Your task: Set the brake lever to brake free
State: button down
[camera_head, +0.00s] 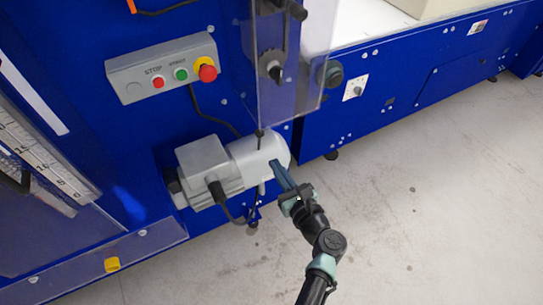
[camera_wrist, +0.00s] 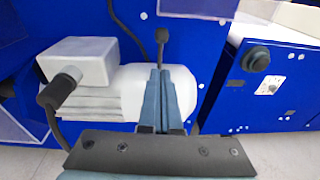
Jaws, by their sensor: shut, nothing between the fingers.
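The brake lever (camera_head: 260,139) is a thin dark rod with a small knob, standing up at the white-grey motor (camera_head: 243,160) on the blue machine. In the wrist view the lever (camera_wrist: 161,40) rises just beyond my fingertips, and its lower part is hidden behind them. My gripper (camera_head: 276,164) points at the rounded end of the motor from the right. In the wrist view my gripper (camera_wrist: 160,73) has its two blue fingers together with nothing between them. I cannot tell whether the fingertips touch the lever or motor.
A grey control box (camera_head: 162,75) with red and green buttons is above the motor. A transparent panel (camera_head: 285,70) hangs above the lever. Black cables run by the motor. A black round knob (camera_head: 330,74) is on the right blue panel. The grey floor (camera_head: 430,200) is clear.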

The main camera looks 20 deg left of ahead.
jog(key=v, duration=0.7)
jog(key=shift+r+p, duration=0.3)
jog(key=w+d+r+n+t+h+p, duration=0.15)
jog(key=w+r+n, duration=0.35)
jog(key=r, duration=0.6)
jog(key=w+d+r+n+t+h+p, duration=0.1)
jog(key=w+r+n+t+h, duration=0.1)
jog(key=r+n, duration=0.65)
jog(key=w+d+r+n+t+h+p, duration=0.1)
jog(key=w+r+n+t+h, duration=0.2)
jog(key=r, duration=1)
jog(key=s+d+r+n+t+h+p, duration=0.1)
jog(key=s+d+r+n+t, duration=0.15)
jog(key=r, duration=0.65)
jog(key=s+d+r+n+t, duration=0.1)
jog(key=r+n+t, duration=0.15)
jog(key=r, duration=0.75)
jog(key=s+d+r+n+t+h+p, duration=0.1)
jog(key=s+d+r+n+t+h, duration=0.2)
jog(key=s+r, duration=1)
notch_tip(320, 180, up, 4)
jog(key=shift+s+d+f+n+t+h+p, duration=0.15)
jog(key=shift+s+n+t+h+p, duration=0.15)
jog(key=shift+n+t+h, duration=0.75)
